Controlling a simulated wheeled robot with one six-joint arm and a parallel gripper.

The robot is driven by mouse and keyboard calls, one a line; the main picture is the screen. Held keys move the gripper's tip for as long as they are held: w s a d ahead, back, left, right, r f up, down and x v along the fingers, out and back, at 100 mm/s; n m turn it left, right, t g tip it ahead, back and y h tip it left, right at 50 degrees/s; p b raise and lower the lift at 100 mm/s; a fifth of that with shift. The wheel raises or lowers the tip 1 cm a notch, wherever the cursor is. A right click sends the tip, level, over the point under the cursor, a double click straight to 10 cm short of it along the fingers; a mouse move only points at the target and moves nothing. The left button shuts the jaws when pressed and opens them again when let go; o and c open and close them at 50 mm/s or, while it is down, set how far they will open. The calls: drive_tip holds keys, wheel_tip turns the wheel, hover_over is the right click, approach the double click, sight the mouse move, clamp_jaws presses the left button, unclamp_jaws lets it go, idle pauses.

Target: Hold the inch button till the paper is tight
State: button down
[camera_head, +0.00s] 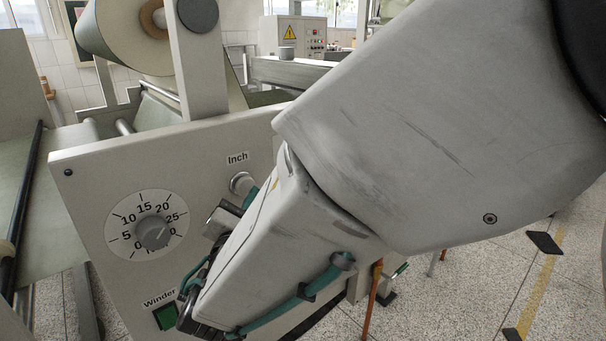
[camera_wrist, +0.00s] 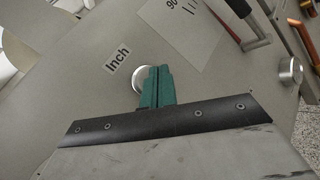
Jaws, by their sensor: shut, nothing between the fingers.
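The round metal inch button (camera_head: 242,183) sits on the grey panel under the "Inch" label (camera_head: 237,158). In the wrist view the button's pale rim (camera_wrist: 137,79) shows beside the label (camera_wrist: 117,59). My gripper (camera_wrist: 160,70) is shut and empty, its teal fingers together and overlapping the button's right side. In the head view the fingers (camera_head: 250,196) are partly hidden by my wrist and sit right by the button. I cannot tell whether they press it. The paper roll (camera_head: 112,38) is above the panel at upper left. I cannot tell how tight the paper is.
A numbered dial (camera_head: 152,232) and a green winder switch (camera_head: 165,317) are on the same panel. Speckled floor (camera_head: 480,280) is open at right.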

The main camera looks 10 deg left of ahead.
drive_tip(key=s+d, duration=0.3)
drive_tip(key=shift+s+d, duration=0.1)
drive_tip(key=shift+d, duration=0.3)
idle(0.4)
